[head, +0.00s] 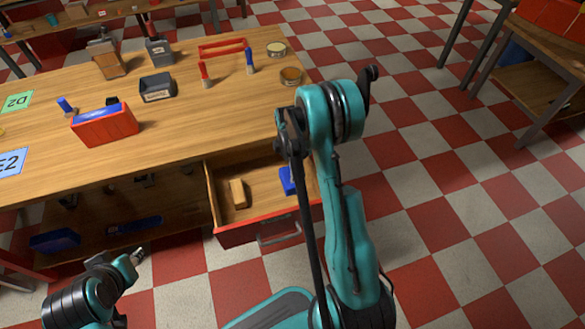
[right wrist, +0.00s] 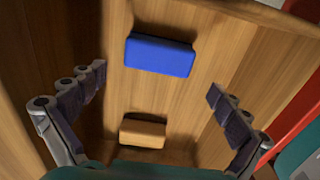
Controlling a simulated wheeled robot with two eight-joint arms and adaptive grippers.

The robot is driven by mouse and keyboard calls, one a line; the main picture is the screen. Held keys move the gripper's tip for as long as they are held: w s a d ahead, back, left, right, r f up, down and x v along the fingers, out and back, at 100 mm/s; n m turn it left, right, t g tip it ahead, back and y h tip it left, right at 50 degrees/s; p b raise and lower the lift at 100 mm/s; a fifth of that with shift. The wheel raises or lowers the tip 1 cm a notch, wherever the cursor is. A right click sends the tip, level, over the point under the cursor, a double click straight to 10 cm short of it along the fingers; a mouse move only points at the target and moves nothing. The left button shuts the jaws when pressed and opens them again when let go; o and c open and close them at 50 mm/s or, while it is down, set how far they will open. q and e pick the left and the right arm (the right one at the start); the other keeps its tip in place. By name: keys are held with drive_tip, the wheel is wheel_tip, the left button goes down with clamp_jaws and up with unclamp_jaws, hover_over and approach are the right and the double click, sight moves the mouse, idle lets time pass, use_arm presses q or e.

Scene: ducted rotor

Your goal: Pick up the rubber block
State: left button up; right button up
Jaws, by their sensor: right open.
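Two blocks lie in the open drawer (head: 263,205), and I cannot tell from their looks which is rubber. The tan block (head: 238,193) lies in the left part of the drawer. The blue block (head: 287,181) lies to its right, partly hidden by my right arm in the head view. My right gripper (head: 288,138) is open and empty above the drawer. In the right wrist view its fingers (right wrist: 157,80) are spread wide, with the blue block (right wrist: 160,55) toward the top and the tan block (right wrist: 142,132) lower down. My left gripper (head: 137,256) is at the lower left, away from the drawer.
The drawer has wooden side walls and a red front (head: 245,236) with a handle. The wooden workbench (head: 190,125) above it carries a red box (head: 105,125), a grey bin (head: 157,87), screwdrivers and round tins. Blue bins sit on the shelf below.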

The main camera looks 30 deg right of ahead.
sight(288, 177)
wheel_tip(288, 177, down, 3)
drive_tip(key=shift+a+r+b, duration=0.1)
drive_tip(key=shift+b, duration=0.5)
wheel_tip(288, 177, down, 5)
drive_tip(key=b, duration=0.3)
drive_tip(key=shift+w, duration=0.1)
drive_tip(key=c, duration=0.9)
